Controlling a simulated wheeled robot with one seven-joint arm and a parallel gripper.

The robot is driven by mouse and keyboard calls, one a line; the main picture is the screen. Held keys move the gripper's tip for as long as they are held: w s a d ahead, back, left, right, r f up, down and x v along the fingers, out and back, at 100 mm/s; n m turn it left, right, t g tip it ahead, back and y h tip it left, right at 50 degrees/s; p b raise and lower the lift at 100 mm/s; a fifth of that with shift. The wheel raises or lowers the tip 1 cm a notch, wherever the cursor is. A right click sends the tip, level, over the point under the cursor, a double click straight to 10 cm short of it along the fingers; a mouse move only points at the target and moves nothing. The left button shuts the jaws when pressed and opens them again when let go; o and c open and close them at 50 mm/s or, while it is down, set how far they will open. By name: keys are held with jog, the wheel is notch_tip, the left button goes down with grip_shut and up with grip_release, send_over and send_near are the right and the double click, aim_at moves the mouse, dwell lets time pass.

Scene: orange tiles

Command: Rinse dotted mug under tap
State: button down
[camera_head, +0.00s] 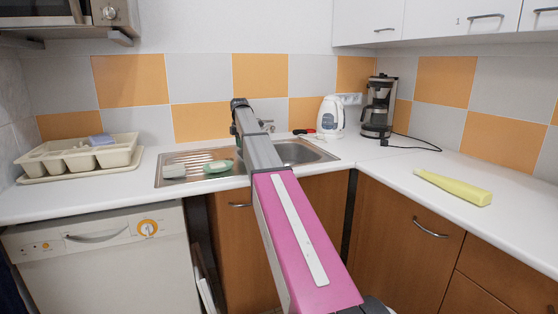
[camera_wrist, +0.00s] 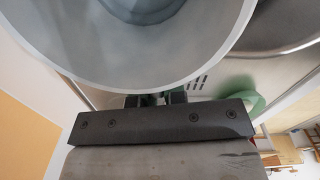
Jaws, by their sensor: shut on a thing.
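In the wrist view a pale grey mug (camera_wrist: 130,75) fills the top, its round open rim towards the camera. I see no dots on the part that shows. My gripper (camera_wrist: 157,99) is shut on the mug at its near side; the fingertips are partly hidden behind it. In the head view my arm reaches over the sink, and its links hide the gripper and mug. The metal tap (camera_head: 266,125) shows partly, just right of the arm's far end. The steel sink bowl (camera_head: 310,154) is right of the arm. I cannot tell whether water runs.
A green dish (camera_head: 217,166) lies on the drainboard, left of my arm. A cream cutlery tray (camera_head: 60,166) stands at left. A yellow-green object (camera_head: 455,188) lies on the otherwise clear right counter.

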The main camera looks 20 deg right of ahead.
jog(key=shift+r, duration=0.15)
jog(key=shift+r, duration=2.4)
